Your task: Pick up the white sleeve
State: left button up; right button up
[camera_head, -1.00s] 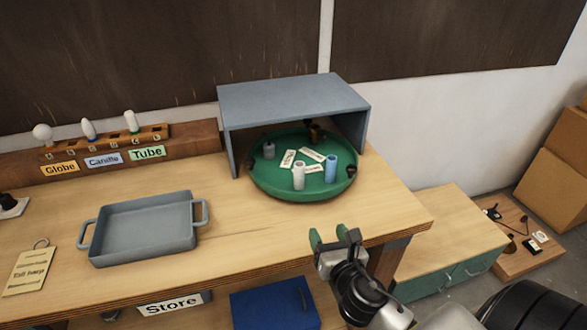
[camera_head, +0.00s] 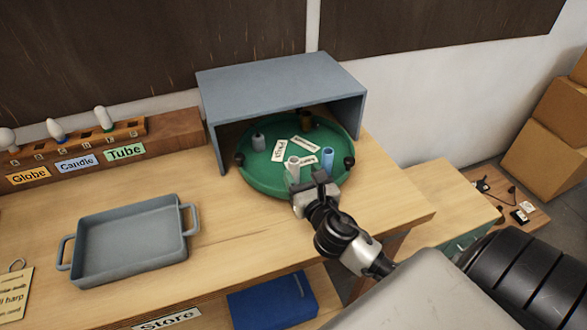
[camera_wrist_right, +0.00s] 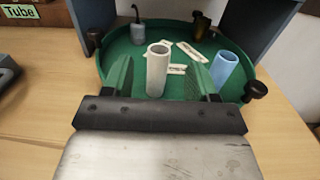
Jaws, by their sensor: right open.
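The white sleeve (camera_head: 293,163) is an upright hollow cylinder near the front of the round green tray (camera_head: 262,186). In the right wrist view the white sleeve (camera_wrist_right: 157,68) stands ahead, between the lines of the two green fingers of my right gripper (camera_wrist_right: 164,80). My right gripper (camera_head: 307,182) is open and empty at the front rim of the tray; in the head view it hides the sleeve's lower part. I cannot tell whether the fingers touch the sleeve. My left gripper is not in view.
A blue sleeve (camera_head: 327,159) stands just right of the white one; it also shows in the right wrist view (camera_wrist_right: 226,70). A grey shelf (camera_head: 281,84) covers the tray's back. A grey pan (camera_head: 125,240) is left.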

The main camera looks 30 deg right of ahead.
aim_at(294, 161)
jog(key=p+x, duration=0.1)
jog(key=x, duration=0.3)
jog(key=shift+w+r, duration=0.15)
jog(key=shift+w, duration=0.15)
jog(key=shift+w+d, duration=0.1)
jog(key=shift+w, duration=0.25)
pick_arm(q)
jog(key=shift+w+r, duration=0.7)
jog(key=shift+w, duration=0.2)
pick_arm(e)
jog(key=shift+c, duration=0.3)
jog(key=c, duration=0.9)
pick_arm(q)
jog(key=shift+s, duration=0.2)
